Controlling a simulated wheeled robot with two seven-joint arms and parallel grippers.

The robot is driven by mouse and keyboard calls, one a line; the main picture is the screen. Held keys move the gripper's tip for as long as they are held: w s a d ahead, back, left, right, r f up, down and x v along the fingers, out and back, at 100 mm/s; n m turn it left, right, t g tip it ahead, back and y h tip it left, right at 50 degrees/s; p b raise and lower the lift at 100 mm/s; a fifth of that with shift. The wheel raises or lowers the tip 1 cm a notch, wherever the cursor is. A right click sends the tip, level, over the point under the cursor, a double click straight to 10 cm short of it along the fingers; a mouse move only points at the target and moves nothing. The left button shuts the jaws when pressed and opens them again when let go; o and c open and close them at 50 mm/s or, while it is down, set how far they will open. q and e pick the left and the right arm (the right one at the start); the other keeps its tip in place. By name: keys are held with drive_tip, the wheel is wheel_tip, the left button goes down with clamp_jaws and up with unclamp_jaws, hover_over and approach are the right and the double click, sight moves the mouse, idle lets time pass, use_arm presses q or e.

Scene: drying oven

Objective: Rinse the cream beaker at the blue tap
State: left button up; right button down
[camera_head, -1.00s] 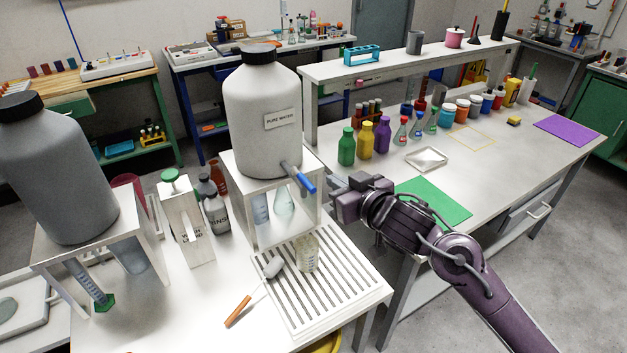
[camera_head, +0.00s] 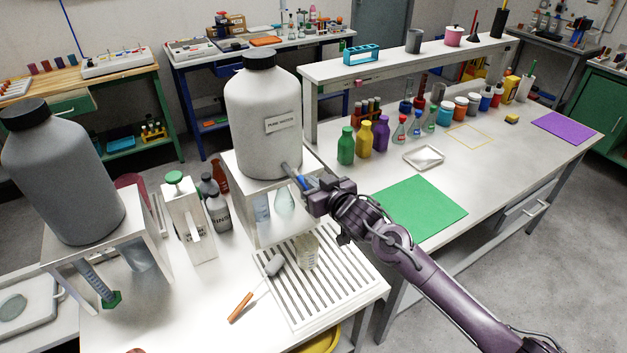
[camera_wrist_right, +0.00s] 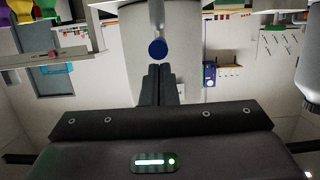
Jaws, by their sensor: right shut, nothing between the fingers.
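The cream beaker (camera_head: 308,256) stands upright on the slatted drain rack (camera_head: 338,285), below the tap. The blue tap (camera_head: 301,182) sticks out from the base of the large grey PURE WATER bottle (camera_head: 263,125). My right gripper (camera_head: 306,196) is at the tap, shut and empty, and hides part of the handle in the head view. In the right wrist view the tap's round blue end (camera_wrist_right: 157,48) is just beyond the shut fingers (camera_wrist_right: 157,72). I cannot tell whether they touch it. My left gripper is not in view.
A brush with an orange handle (camera_head: 241,307) lies beside the beaker, partly on the rack. A wash bottle (camera_head: 217,212) and a white dispenser box (camera_head: 188,222) stand left of the water stand. A second large bottle (camera_head: 68,185) stands at far left.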

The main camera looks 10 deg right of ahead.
drive_tip(key=shift+f, duration=0.2)
drive_tip(key=shift+f, duration=0.1)
drive_tip(key=f+t+b, duration=0.2)
drive_tip(key=b, duration=0.4)
drive_tip(key=shift+s+y, duration=0.2)
drive_tip(key=shift+y, duration=0.2)
idle(1.4)
